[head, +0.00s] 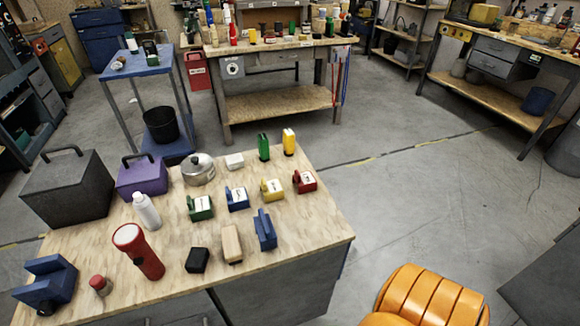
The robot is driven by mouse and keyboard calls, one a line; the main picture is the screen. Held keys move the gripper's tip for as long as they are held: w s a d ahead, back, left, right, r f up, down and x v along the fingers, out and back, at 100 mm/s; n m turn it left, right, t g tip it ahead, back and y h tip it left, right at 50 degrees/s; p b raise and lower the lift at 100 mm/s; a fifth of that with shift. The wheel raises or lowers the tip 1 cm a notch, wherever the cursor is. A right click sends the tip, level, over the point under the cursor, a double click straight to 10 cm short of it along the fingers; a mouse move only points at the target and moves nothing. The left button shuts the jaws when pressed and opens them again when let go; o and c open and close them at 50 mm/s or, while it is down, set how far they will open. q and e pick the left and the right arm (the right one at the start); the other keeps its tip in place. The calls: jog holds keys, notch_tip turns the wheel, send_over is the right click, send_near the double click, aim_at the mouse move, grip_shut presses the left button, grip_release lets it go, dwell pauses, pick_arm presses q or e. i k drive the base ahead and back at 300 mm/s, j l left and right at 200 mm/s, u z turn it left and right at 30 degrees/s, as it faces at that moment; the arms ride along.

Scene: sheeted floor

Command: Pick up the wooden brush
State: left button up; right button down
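A pale tan wooden piece (231,243), which looks like the wooden brush, lies on the near workbench top (310,238) in the head view. It is a narrow block near the front right part of the bench; I cannot make out bristles. A black block (197,260) lies just to its left, and a blue tool-like item (264,230) stands close to its right. Neither of my grippers shows in this view.
A red flashlight (150,262), a white bottle (146,211), a metal pot (198,169), a purple box (142,177) and a dark grey box (68,187) share the bench. Several small coloured items stand behind the wooden piece. The bench's right front corner is bare.

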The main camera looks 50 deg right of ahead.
aim_at(233, 255)
jog(key=z, duration=0.8)
